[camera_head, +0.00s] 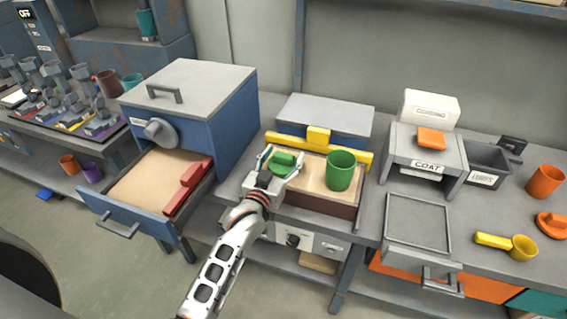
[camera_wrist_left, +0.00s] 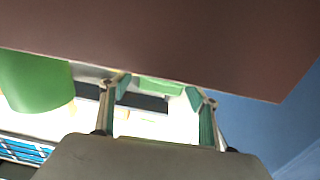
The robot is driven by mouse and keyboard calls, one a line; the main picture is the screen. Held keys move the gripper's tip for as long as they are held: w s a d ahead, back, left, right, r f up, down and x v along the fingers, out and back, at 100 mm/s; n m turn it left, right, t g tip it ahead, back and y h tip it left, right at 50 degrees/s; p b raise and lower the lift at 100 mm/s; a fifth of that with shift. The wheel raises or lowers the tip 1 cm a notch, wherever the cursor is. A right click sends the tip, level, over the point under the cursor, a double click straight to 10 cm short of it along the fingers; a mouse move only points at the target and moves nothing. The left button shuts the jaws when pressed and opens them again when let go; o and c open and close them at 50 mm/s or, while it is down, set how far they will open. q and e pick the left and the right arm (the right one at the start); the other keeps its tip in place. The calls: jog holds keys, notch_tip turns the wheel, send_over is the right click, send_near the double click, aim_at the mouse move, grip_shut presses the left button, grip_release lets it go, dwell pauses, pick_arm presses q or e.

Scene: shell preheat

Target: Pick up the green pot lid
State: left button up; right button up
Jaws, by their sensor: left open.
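The green pot lid (camera_head: 284,158) lies on the light sandy top of a brown box in the middle of the head view, left of a green pot (camera_head: 341,171). My left gripper (camera_head: 279,170) reaches in from the front, its fingers open on either side of the lid. In the left wrist view the two green-padded fingers (camera_wrist_left: 160,98) are apart, and a strip of the green lid (camera_wrist_left: 162,84) shows between them. The green pot (camera_wrist_left: 33,82) also shows there. I cannot tell whether a finger touches the lid. My right gripper is not in view.
A yellow bar (camera_head: 318,137) runs behind the lid and pot. To the left, a blue cabinet (camera_head: 190,110) has its sand drawer out, with a red bar (camera_head: 188,185) on it. A grey stand marked COAT (camera_head: 427,150) is to the right. The brown box front (camera_wrist_left: 200,40) fills the upper wrist view.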

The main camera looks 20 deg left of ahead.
pick_arm(q)
jog(key=c, duration=1.2)
jog(key=shift+r, duration=0.1)
